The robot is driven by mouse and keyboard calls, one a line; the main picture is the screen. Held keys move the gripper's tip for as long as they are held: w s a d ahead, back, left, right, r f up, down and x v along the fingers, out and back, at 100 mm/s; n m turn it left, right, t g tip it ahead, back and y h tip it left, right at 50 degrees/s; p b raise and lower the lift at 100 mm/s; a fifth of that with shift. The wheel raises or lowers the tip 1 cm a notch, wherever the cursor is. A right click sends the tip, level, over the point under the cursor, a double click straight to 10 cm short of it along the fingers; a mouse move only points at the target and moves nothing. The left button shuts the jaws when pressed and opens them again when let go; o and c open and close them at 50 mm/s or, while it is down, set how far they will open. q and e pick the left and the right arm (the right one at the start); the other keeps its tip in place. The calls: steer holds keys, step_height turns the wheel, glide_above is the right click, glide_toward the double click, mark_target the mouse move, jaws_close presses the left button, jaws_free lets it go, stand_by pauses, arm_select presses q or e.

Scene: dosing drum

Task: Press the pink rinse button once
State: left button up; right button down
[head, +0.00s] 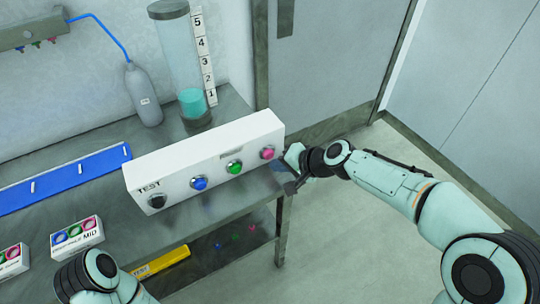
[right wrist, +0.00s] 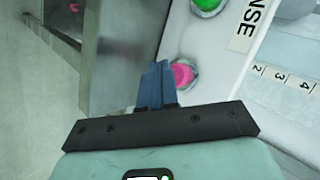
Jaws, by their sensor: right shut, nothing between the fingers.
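The pink button (head: 267,153) is the rightmost of the buttons on the sloped front of a white control box (head: 215,150). My right gripper (head: 291,186) is shut and empty, just right of and below the pink button, by the box's right end. In the right wrist view the shut blue-grey fingers (right wrist: 156,84) overlap the near edge of the pink button (right wrist: 182,76); I cannot tell whether they touch it. Part of my left arm shows at the lower left of the head view, but its gripper does not.
Green (head: 234,167), blue (head: 199,183) and black (head: 156,201) controls sit left on the same box. A clear cylinder (head: 190,60) with teal liquid and a grey bottle (head: 143,95) stand behind. A blue tray (head: 70,177) lies left. Floor right of the table is open.

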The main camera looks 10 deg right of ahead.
steer(key=shift+w, duration=0.1)
stand_by(0.6)
steer(key=shift+w+a, duration=0.15)
steer(key=shift+w, duration=0.15)
steer(key=shift+w+a+p, duration=0.15)
steer(key=shift+w+p, duration=0.3)
steer(key=shift+w, duration=0.05)
stand_by(0.6)
steer(key=shift+s, duration=0.15)
steer(key=shift+s+d+b, duration=0.3)
steer(key=shift+s+b, duration=0.3)
steer(key=shift+s, duration=0.15)
steer(key=shift+s+d+b, duration=0.2)
steer(key=shift+s+b, duration=0.15)
steer(key=s+b, duration=0.1)
steer(key=s, duration=0.1)
steer(key=s+d+b, duration=0.1)
steer(key=s, duration=0.1)
steer(key=shift+d, duration=0.2)
